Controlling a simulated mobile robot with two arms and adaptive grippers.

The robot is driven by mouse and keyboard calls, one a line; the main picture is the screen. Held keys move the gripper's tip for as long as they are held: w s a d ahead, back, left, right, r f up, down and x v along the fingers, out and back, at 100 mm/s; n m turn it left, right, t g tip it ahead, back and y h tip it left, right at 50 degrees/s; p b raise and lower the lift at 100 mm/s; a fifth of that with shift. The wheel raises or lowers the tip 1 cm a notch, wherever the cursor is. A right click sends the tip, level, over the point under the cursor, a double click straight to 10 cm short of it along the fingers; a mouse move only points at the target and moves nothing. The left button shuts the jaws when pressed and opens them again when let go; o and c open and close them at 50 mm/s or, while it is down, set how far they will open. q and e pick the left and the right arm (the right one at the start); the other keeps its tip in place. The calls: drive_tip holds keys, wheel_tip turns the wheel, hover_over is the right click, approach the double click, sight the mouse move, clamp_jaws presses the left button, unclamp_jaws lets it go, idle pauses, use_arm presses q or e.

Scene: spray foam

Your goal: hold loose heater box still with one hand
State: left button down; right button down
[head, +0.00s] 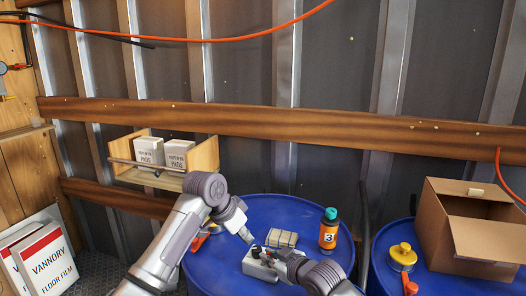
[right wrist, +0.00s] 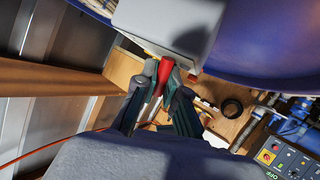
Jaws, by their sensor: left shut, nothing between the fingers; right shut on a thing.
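The grey heater box (head: 258,266) sits on top of the blue drum, with small dark and red parts on its upper side. My left gripper (head: 249,237) is shut and empty, just above and behind the box. My right gripper (head: 275,257) is at the right side of the box, which it partly hides. In the right wrist view the fingers of my right gripper (right wrist: 160,88) are shut on a slim red part (right wrist: 165,70) right against the grey box (right wrist: 170,22). I cannot tell whether the fingers touch the box itself.
A second drum (head: 385,240) carries an open cardboard box (head: 465,225) and a yellow-capped item (head: 403,255). A wooden shelf (head: 205,156) hangs behind.

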drive_tip(key=c, duration=1.2)
unclamp_jaws()
